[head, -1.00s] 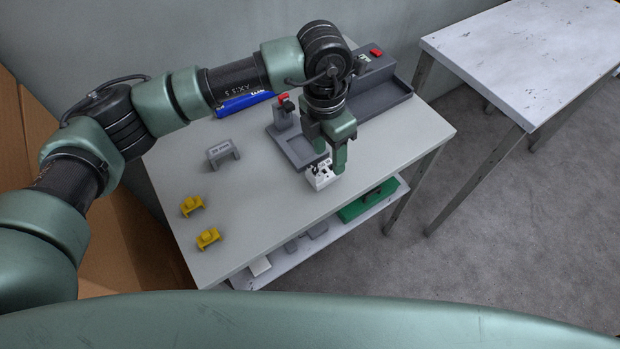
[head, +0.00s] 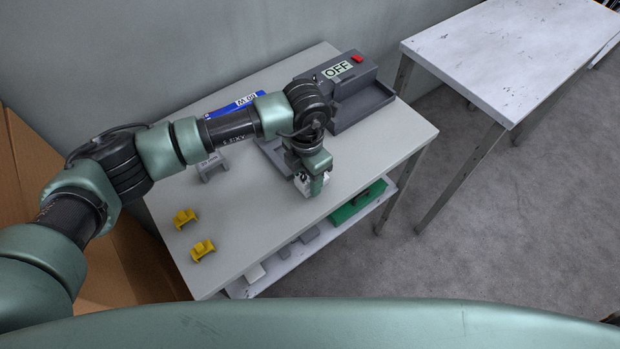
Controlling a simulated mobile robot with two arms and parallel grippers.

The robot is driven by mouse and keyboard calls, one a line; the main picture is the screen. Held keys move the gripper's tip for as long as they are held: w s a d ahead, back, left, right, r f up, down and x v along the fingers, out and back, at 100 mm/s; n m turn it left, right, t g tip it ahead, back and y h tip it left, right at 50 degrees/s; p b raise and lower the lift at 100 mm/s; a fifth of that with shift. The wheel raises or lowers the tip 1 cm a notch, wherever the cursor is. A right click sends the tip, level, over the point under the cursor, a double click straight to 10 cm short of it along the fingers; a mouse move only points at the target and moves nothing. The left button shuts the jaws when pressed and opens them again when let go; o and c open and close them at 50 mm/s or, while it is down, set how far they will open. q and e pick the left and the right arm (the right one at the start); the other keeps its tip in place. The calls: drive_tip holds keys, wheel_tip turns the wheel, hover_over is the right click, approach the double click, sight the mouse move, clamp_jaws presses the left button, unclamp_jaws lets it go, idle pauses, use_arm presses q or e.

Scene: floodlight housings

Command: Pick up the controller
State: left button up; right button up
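A small white block-like part, which appears to be the controller (head: 302,187), is on or just above the grey worktable (head: 250,215) near its front edge. My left gripper (head: 314,186) points down right at it, and a green finger covers its right side. The fingertips are partly hidden, so I cannot tell whether they are closed on the white part or only around it. My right gripper is not in view.
Two yellow parts (head: 185,217) and a grey bracket (head: 211,167) stand on the left. A grey fixture with an OFF label (head: 338,71) and a blue bin (head: 222,112) are behind my arm. A lower shelf holds a green item (head: 358,202). Another table (head: 500,60) stands right.

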use_arm(q)
clamp_jaws()
wheel_tip(320, 180, up, 20)
drive_tip(key=b, duration=0.3)
